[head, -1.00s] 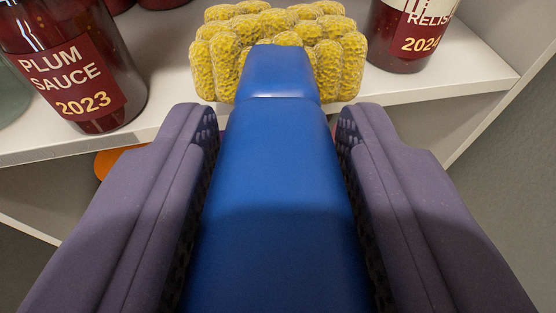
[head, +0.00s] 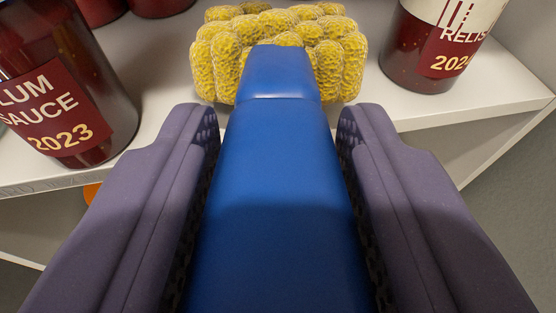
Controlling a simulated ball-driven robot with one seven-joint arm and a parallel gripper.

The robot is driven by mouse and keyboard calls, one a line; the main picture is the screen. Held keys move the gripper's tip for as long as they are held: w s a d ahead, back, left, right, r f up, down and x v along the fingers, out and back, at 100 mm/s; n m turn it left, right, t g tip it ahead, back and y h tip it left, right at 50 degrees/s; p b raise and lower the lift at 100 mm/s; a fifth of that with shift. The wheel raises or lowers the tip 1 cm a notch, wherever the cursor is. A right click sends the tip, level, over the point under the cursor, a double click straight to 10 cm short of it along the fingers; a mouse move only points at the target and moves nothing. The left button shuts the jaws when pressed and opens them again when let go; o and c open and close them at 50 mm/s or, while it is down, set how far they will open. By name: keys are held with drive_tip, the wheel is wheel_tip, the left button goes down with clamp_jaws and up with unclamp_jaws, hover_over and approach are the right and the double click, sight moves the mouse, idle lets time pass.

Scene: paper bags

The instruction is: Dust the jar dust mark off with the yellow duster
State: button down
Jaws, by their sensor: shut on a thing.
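The yellow duster has a lumpy yellow head (head: 270,40) and a thick blue handle (head: 275,190). My gripper (head: 278,130) is shut on the blue handle, with one dark purple finger on each side. The duster head points away from me, over the white shelf between the jars, and hides the shelf behind it. I cannot tell whether it touches the shelf. I see no clear dust mark.
A plum sauce jar (head: 60,85) stands at the left and a relish jar (head: 437,45) at the right on the white shelf (head: 440,100). More dark red jars (head: 160,5) stand at the back left. An orange thing (head: 91,194) shows below the shelf edge.

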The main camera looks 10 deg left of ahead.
drive_tip(key=shift+f+b, duration=0.6)
drive_tip(key=shift+f, duration=0.1)
idle(0.3)
